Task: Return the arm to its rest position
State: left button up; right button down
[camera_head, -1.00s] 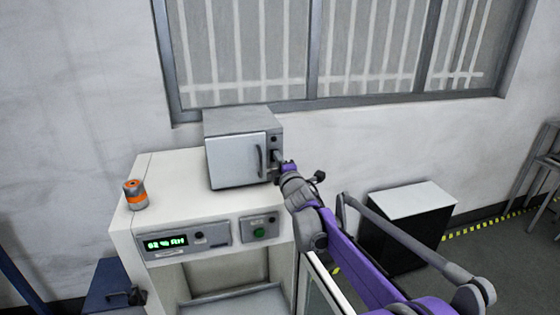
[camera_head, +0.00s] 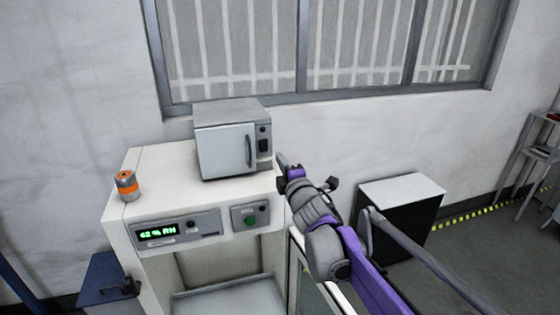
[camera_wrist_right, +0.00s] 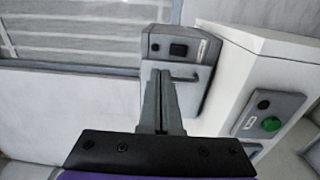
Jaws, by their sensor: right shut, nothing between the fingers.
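My right arm, purple and grey, comes in from the lower right in the head view. Its gripper (camera_head: 284,166) is beside the right side of the small grey oven (camera_head: 222,152), with a gap between them. In the wrist view the two grey fingers (camera_wrist_right: 162,102) are together with nothing between them. The oven, with its door handle, also shows there (camera_wrist_right: 208,62), behind the fingers. The oven door looks shut. My left gripper is not in view.
The oven stands on a white cabinet (camera_head: 160,205) with a display and a green button. An orange and grey can (camera_head: 127,186) stands at its left. A black cabinet with a white top (camera_head: 402,190) stands right of my arm. A window is behind.

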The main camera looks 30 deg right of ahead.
dwell(0.4)
jog(key=s+a+f+m+g+y, duration=0.2)
jog(key=s+a+f+m+g, duration=0.4)
jog(key=s+f, duration=0.8)
jog(key=s+a+f+m+g+y, duration=0.2)
jog(key=s+a+f+m+g, duration=0.4)
jog(key=s+a+f+m, duration=0.3)
jog(key=s+a+f, duration=0.3)
jog(key=s+f, duration=0.2)
jog(key=s, duration=0.2)
jog(key=shift+f, duration=0.3)
jog(key=shift+d, duration=0.1)
